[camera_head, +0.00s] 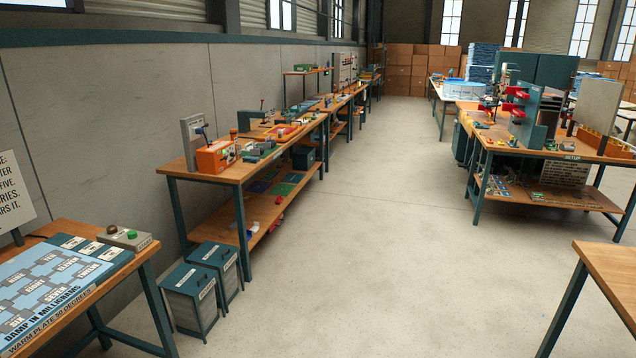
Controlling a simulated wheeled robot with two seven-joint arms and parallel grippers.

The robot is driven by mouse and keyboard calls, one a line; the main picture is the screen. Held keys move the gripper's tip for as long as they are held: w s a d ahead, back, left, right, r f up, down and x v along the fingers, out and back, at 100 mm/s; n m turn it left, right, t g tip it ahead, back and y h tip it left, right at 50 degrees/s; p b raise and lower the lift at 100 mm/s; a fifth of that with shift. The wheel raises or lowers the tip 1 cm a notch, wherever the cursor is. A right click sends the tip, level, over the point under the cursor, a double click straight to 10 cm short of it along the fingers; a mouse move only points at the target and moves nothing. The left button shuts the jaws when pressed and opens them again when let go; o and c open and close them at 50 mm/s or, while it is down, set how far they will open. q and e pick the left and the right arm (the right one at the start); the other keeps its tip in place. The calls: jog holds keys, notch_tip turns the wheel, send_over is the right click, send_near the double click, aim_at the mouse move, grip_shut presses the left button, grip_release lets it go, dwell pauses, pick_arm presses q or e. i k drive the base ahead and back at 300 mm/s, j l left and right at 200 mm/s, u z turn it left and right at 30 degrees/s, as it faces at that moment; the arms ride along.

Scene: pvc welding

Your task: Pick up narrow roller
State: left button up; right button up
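I cannot make out a narrow roller in the head view. Small tools and parts lie on the long workbench (180,166) along the left wall, too small to tell apart. More small items lie on the setup bench (560,154) at the right, also too small to name. Neither of my grippers shows in this view.
An orange machine (217,156) stands on the long bench's near end. Two grey bins (190,300) stand on the floor below it. A table with a blue board (45,285) is at the near left. A bare table corner (612,262) is at the right. The middle floor (370,240) is clear.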

aim_at(257, 150)
jog(key=i, duration=3.85)
jog(key=i+u, duration=0.15)
jog(key=i, duration=0.55)
jog(key=i+l+u, duration=0.15)
jog(key=i, duration=0.5)
